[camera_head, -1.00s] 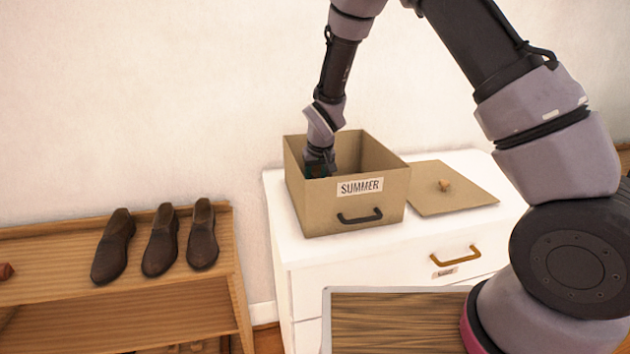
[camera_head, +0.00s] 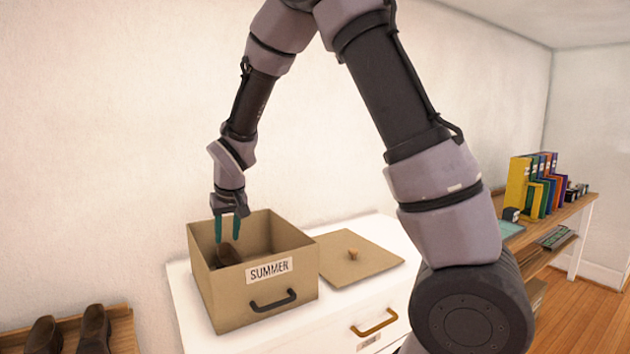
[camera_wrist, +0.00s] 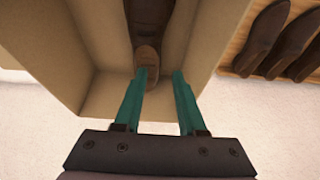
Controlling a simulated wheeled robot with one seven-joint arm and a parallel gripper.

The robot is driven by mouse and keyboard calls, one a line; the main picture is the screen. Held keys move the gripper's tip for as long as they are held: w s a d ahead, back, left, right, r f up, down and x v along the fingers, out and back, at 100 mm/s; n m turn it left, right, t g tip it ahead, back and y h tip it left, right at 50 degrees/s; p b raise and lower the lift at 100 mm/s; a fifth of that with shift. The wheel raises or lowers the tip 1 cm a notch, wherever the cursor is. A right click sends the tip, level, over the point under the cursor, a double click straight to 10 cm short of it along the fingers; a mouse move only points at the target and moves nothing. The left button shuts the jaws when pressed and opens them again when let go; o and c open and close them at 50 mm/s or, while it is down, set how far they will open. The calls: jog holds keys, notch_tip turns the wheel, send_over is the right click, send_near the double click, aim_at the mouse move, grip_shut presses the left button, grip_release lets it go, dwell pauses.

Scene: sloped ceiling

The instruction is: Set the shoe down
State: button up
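A brown shoe (camera_head: 228,254) is inside the open tan box labelled SUMMER (camera_head: 262,300). In the wrist view the shoe (camera_wrist: 149,30) lies in the box (camera_wrist: 108,60), with its near end close to my fingertips. My gripper (camera_head: 228,241) is above the box, pointing down, with its two teal fingers spread apart. In the wrist view my gripper (camera_wrist: 160,74) is open, and nothing is clamped between the fingers. The shoe's underside and the box floor beneath it are hidden.
The box stands on a white drawer cabinet (camera_head: 186,300). Its knobbed lid (camera_head: 362,262) lies to its right. A wooden rack (camera_head: 122,330) with brown shoes is at lower left. A shelf with colourful binders (camera_head: 518,185) is at right.

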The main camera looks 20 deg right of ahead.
jog(key=s+d+r+m, duration=0.2)
jog(key=d+r, duration=0.8)
jog(key=s+d+r+m+t, duration=0.1)
jog(key=s+d+r, duration=0.3)
jog(key=s, duration=0.3)
jog(key=s+d+r+m+t, duration=0.1)
jog(key=s+d+r+m, duration=0.1)
jog(key=s+d+r, duration=0.2)
jog(key=s+d+r+m, duration=0.2)
jog(key=s+d+r, duration=0.2)
jog(key=s+d, duration=0.3)
jog(key=s, duration=0.2)
jog(key=shift+s+r+t+y, duration=0.15)
jog(key=shift+s+t+y, duration=0.15)
jog(key=shift+t+y, duration=0.1)
